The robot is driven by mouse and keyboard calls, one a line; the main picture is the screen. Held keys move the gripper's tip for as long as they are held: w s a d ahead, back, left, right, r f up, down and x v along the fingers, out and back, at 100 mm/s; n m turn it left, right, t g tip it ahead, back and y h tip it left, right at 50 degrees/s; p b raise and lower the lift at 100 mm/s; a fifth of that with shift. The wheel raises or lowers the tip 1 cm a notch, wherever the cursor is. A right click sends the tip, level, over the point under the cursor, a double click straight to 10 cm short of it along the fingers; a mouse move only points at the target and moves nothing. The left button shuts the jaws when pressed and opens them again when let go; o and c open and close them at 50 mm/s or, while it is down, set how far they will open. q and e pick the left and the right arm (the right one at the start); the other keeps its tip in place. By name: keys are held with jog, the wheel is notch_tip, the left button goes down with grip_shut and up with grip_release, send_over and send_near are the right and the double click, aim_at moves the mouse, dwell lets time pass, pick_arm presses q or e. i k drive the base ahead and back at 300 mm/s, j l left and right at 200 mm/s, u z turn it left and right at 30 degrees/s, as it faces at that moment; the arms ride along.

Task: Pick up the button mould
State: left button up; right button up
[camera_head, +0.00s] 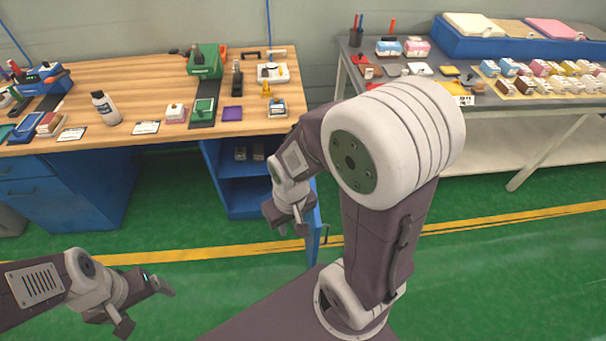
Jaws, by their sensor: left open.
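I cannot tell for sure which item is the button mould; several small mould-like blocks stand on the wooden workbench (150,75). Among them are a pink-and-white block (176,113), a blue-and-white block (277,108) and a green piece (203,108) on a dark strip. My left gripper (147,306) is open and empty, low over the green floor at the lower left, well apart from the bench. My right gripper (287,231) points down in front of the bench's right end, below its top. Its fingers look apart with nothing between them.
A white bottle (106,108), a green box (204,62) and a purple square (232,114) are on the bench. A grey table (350,88) at the right holds rows of small blocks and a blue tray (455,42). A gap separates the tables.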

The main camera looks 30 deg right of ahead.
aim_at(105, 106)
jog(key=k+l+z, duration=0.1)
jog(key=l, duration=0.4)
jog(key=k+l+z, duration=0.15)
jog(key=l, duration=0.3)
jog(key=l+z, duration=0.1)
jog(key=l, duration=0.4)
jog(key=i+j+u, duration=0.15)
jog(key=i+j, duration=0.15)
jog(key=j, duration=0.25)
jog(key=i+j+u, duration=0.1)
jog(key=i+j, duration=0.2)
jog(key=j, duration=0.2)
jog(key=i+j+u, duration=0.15)
jog(key=i+j, duration=0.2)
jog(key=j, duration=0.15)
jog(key=i+j+u, duration=0.1)
jog(key=i+u, duration=0.25)
jog(key=i, duration=1.2)
jog(key=l+z, duration=0.05)
jog(key=l, duration=0.05)
